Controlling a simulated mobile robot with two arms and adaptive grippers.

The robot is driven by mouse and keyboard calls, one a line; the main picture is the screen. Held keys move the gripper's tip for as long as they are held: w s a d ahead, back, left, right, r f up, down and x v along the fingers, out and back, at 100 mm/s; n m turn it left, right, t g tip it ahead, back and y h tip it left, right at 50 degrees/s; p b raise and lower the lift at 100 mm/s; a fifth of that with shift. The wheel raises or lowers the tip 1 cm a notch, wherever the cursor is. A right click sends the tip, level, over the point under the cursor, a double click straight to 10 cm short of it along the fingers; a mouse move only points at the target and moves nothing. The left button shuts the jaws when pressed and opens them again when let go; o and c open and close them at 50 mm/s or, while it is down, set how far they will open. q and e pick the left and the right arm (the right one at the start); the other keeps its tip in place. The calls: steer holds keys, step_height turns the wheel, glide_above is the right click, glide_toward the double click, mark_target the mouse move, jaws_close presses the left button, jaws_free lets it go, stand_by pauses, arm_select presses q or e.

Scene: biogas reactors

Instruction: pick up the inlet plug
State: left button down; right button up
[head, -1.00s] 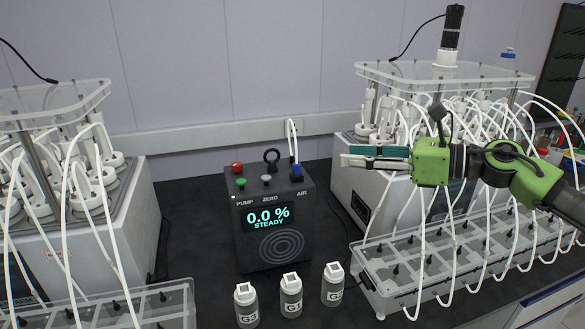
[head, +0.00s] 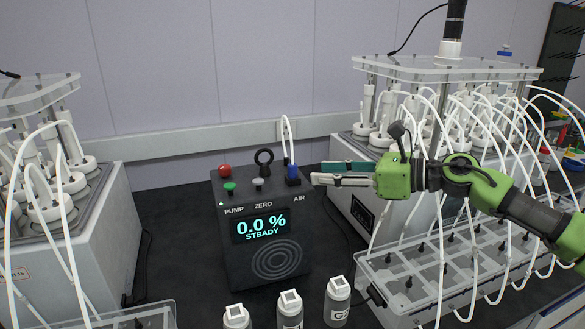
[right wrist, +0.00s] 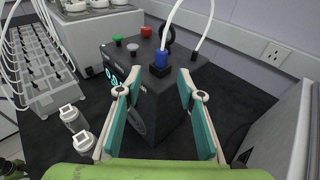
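A blue plug (head: 292,170) with a white tube rising from it stands upright in a black socket at the AIR corner of the black analyser box (head: 262,235). In the right wrist view the blue plug (right wrist: 161,58) shows just beyond the fingertips, roughly midway between them. Which part is the inlet plug is not labelled. My right gripper (head: 319,173) is open and empty, pointing left, just right of the plug and apart from it. Its open fingers also show in the right wrist view (right wrist: 158,84).
A black ring (head: 264,157) and red, green and grey buttons stand on the box beside the plug. White-capped bottles (head: 338,300) stand in front. Reactor racks with many white tubes flank the box; the right one (head: 440,70) is close behind my right arm.

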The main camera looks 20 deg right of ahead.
mark_target(294, 165)
steer(key=x, duration=0.3)
steer(key=shift+w+a+f+p, duration=0.1)
steer(key=shift+w+a+p, duration=0.1)
steer(key=shift+w+p, duration=0.15)
steer(key=x, duration=0.1)
steer(key=p+x, duration=0.1)
steer(key=x, duration=0.1)
steer(key=r+p+x, duration=0.1)
steer(key=shift+w+a+f, duration=0.2)
steer(key=shift+w+a, duration=0.05)
steer(key=shift+a, duration=0.1)
steer(key=shift+w+a+f, duration=0.2)
steer(key=shift+w, duration=0.05)
steer(key=shift+s+d, duration=0.1)
steer(key=shift+s, duration=0.05)
steer(key=shift+c, duration=1.1)
jaws_close()
